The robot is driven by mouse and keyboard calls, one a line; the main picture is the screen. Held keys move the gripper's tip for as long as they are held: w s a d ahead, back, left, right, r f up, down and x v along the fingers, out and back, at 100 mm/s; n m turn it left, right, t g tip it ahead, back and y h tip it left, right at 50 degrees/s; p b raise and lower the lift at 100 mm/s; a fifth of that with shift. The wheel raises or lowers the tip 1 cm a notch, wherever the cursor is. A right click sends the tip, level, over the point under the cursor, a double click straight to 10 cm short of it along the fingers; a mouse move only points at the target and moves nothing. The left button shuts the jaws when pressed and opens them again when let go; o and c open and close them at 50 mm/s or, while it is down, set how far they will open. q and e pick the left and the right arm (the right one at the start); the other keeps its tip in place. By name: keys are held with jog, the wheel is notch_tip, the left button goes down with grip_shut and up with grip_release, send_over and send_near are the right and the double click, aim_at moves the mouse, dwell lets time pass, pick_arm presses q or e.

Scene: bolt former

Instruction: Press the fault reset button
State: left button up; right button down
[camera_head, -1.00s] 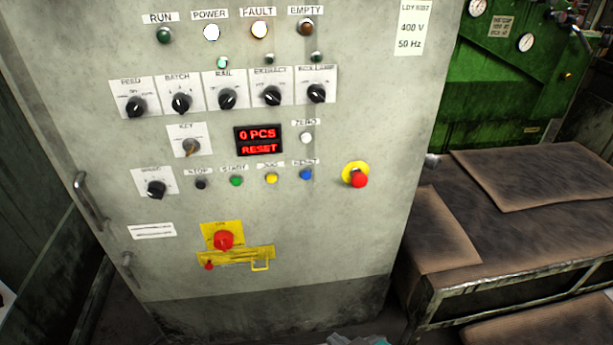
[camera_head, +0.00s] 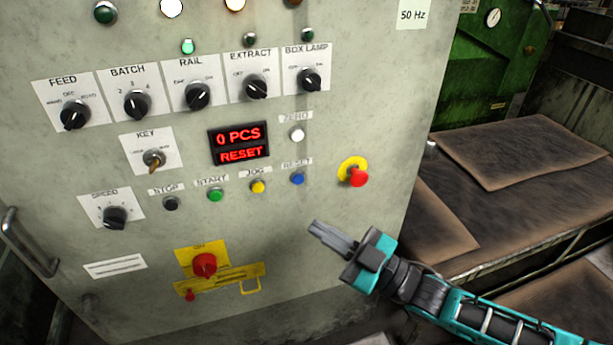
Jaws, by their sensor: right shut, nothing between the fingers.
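The blue reset button (camera_head: 298,179) sits on the grey control cabinet (camera_head: 300,270), at the right end of the lower button row, under a small RESET label. The red display (camera_head: 239,144) reads "0 PCS RESET". My right gripper (camera_head: 314,227) is shut and empty, below the blue button and apart from it in the picture. Its fingers point up and left toward the panel. How far the fingertips are from the panel I cannot tell. My left gripper is not in view.
The yellow jog button (camera_head: 258,186) is left of the blue one, and the white zero button (camera_head: 297,134) is above it. A red emergency stop (camera_head: 357,177) sits to the right. A red rotary switch (camera_head: 204,264) is lower left. A brown-topped table (camera_head: 530,150) stands at right.

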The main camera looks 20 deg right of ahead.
aim_at(298, 179)
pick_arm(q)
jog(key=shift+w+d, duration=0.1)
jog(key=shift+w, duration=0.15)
pick_arm(e)
jog(key=shift+w+d+r+n+y, duration=0.15)
jog(key=shift+d+r+n+y, duration=0.15)
jog(key=shift+r+y, duration=0.1)
pick_arm(q)
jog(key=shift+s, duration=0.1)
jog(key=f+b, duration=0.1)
jog(key=b, duration=0.1)
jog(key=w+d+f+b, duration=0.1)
jog(key=b, duration=0.2)
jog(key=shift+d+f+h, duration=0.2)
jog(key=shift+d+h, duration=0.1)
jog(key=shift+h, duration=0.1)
pick_arm(e)
jog(key=w, duration=0.8)
jog(key=shift+w+a+f, duration=0.1)
jog(key=shift+w+a, duration=0.05)
jog(key=shift+w, duration=0.25)
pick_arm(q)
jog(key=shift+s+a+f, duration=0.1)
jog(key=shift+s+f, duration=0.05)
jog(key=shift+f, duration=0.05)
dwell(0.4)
pick_arm(e)
jog(key=shift+w, duration=0.1)
